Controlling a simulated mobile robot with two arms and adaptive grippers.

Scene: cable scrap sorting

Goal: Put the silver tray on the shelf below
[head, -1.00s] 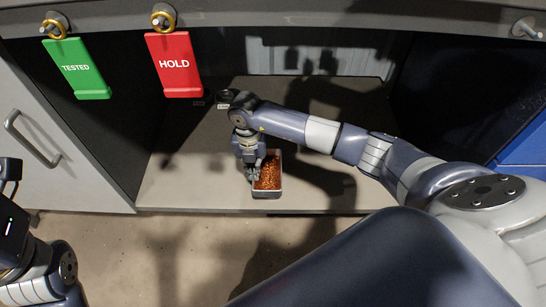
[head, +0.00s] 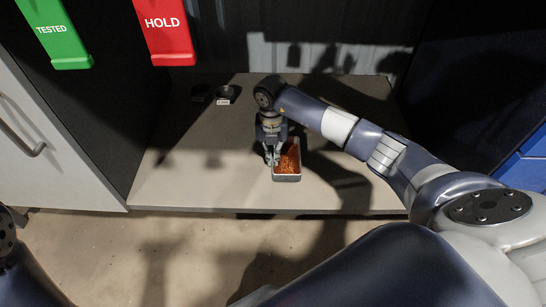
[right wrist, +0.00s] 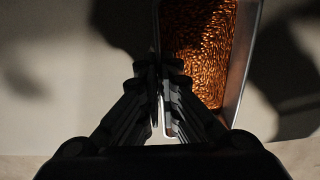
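The silver tray (head: 288,178) is a small, open metal tray with copper-coloured granules in it. It is over the grey lower shelf (head: 190,190), back from the front edge; I cannot tell whether it touches the shelf. My right gripper (head: 271,160) is at the tray's left wall. In the right wrist view, the fingers (right wrist: 164,68) are closed together on that wall, and the tray (right wrist: 240,60) extends up and right from them. My left gripper is out of view.
A small black dish (head: 226,94) with a white label and another dark item (head: 201,93) are at the shelf's back left. Green TESTED (head: 55,35) and red HOLD (head: 165,30) tags hang above. Shelf to the left and right of the tray is bare.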

